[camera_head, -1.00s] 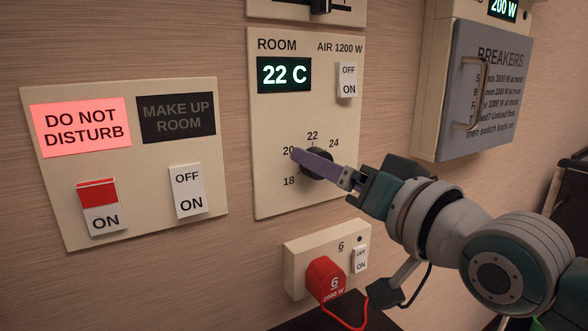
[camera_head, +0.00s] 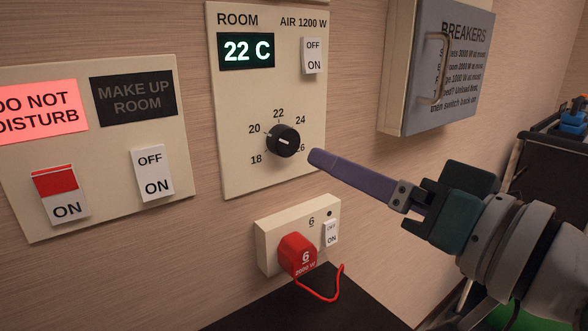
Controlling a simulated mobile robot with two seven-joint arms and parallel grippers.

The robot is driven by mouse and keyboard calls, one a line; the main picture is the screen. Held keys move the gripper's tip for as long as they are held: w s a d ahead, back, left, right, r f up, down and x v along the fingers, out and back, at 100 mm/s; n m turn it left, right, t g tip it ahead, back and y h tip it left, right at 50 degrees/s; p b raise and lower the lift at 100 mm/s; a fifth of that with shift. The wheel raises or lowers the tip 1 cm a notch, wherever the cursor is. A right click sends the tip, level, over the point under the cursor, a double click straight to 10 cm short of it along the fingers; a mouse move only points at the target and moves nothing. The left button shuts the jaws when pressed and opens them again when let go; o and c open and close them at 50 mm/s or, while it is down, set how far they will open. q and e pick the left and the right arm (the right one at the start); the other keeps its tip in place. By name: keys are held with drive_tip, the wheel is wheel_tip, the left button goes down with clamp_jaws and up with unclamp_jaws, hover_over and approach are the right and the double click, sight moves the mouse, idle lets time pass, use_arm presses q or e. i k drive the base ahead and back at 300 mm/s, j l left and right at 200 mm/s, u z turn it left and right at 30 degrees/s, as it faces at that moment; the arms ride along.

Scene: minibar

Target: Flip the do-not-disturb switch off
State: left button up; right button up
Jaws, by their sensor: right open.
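The do-not-disturb switch (camera_head: 61,194) is a white rocker with a red upper part and "ON" on its lower part. It sits on a cream panel at the left, below the lit red "DO NOT DISTURB" sign (camera_head: 40,111). My right gripper (camera_head: 312,157) comes in from the right, its purple finger pointing left near the thermostat dial. It is open and empty, well to the right of the switch and apart from it. The fingers overlap in this view. My left gripper is not in view.
Right of the switch is the make-up-room switch (camera_head: 153,173) under a dark sign. The thermostat panel (camera_head: 240,172) with its black dial (camera_head: 283,141) lies between switch and gripper. Below are a red plug (camera_head: 297,255) with cord and a dark surface (camera_head: 310,307). A breaker box (camera_head: 440,75) juts out at upper right.

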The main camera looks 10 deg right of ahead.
sight(60, 189)
drive_tip(key=k+l, duration=0.3)
drive_tip(key=k, duration=0.15)
drive_tip(key=k+l, duration=0.25)
drive_tip(key=k, duration=0.2)
